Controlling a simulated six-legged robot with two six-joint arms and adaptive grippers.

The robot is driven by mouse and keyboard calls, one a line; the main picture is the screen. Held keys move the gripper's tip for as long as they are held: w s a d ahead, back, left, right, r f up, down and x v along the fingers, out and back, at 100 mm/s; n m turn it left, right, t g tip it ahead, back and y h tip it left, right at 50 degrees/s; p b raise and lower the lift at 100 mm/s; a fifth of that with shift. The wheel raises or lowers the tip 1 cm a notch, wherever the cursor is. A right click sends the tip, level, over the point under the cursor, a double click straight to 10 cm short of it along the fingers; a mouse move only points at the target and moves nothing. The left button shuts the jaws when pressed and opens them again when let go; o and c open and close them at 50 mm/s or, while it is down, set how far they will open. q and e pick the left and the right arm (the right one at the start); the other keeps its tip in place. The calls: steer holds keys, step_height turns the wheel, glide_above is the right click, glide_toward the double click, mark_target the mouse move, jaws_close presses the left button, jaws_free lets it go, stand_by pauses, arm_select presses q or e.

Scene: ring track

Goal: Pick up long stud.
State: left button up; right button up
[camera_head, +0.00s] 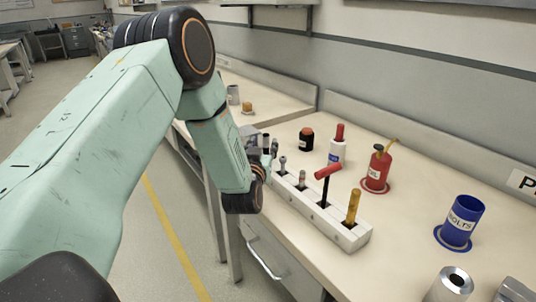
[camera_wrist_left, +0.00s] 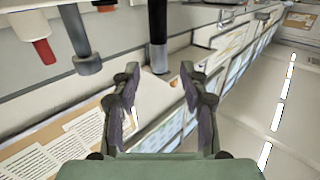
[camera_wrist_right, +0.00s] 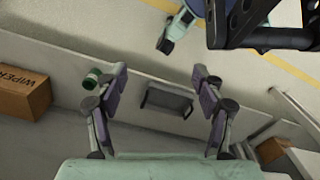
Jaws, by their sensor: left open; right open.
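A white rack (camera_head: 313,212) on the bench holds a row of upright pieces. Two short grey metal pieces (camera_head: 302,179) stand in its far half; I cannot tell for sure which piece is the long stud. My left gripper (camera_head: 268,146) is at the rack's far end, partly hidden by my own arm. In the left wrist view my left gripper (camera_wrist_left: 157,85) is open and empty. A dark rod (camera_wrist_left: 158,40) shows beyond and between its fingers, with a grey headed piece (camera_wrist_left: 87,62) to the left. My right gripper (camera_wrist_right: 160,82) is open and empty, away from the bench top.
A red-handled tool (camera_head: 327,172) and a yellow-handled tool (camera_head: 353,206) stand in the rack's near half. Behind are a white bottle (camera_head: 337,152), a red oil can (camera_head: 377,170) and a blue bolts cup (camera_head: 461,221). A cardboard box (camera_wrist_right: 22,92) shows in the right wrist view.

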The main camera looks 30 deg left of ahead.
mark_target(265, 140)
arm_select(q)
steer(key=x, duration=0.3)
steer(key=shift+w+a+f+b, duration=0.1)
steer(key=shift+w+b, duration=0.05)
steer(key=shift+b, duration=0.2)
steer(key=shift+w+a, duration=0.1)
steer(key=shift+w, duration=0.55)
steer(key=shift+s+a, duration=0.1)
steer(key=shift+s, duration=0.05)
steer(key=shift+c, duration=0.2)
jaws_close()
